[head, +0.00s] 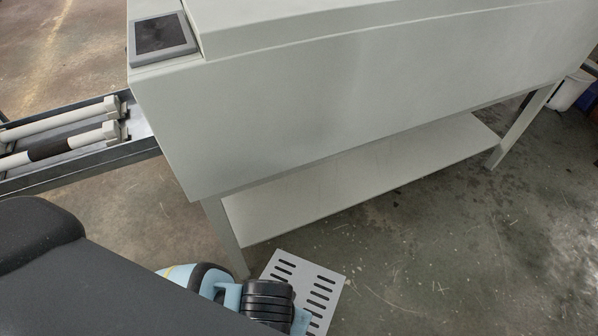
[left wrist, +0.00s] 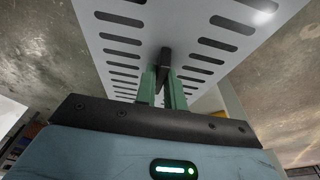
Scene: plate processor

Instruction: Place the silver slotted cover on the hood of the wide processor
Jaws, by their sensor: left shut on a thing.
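The silver slotted cover (head: 318,283) is a flat light-grey plate with rows of dark slots. In the head view it is at the bottom centre, partly hidden behind my left wrist. In the left wrist view the cover (left wrist: 110,42) fills the top, and my left gripper (left wrist: 165,85) is shut on a dark handle (left wrist: 165,62) on it. My left gripper's fingers are hidden in the head view. The wide processor (head: 330,100) is a large pale cabinet on legs, with its hood (head: 300,22) along the top. The cover is low in front of it, apart from the hood. My right gripper is not in view.
A dark panel (head: 160,36) sits on the processor's top left corner. A roller rack (head: 60,140) extends from its left side. A low shelf (head: 370,180) spans its legs. A white bucket (head: 570,90) stands at the far right. Bare floor (head: 450,260) lies in front.

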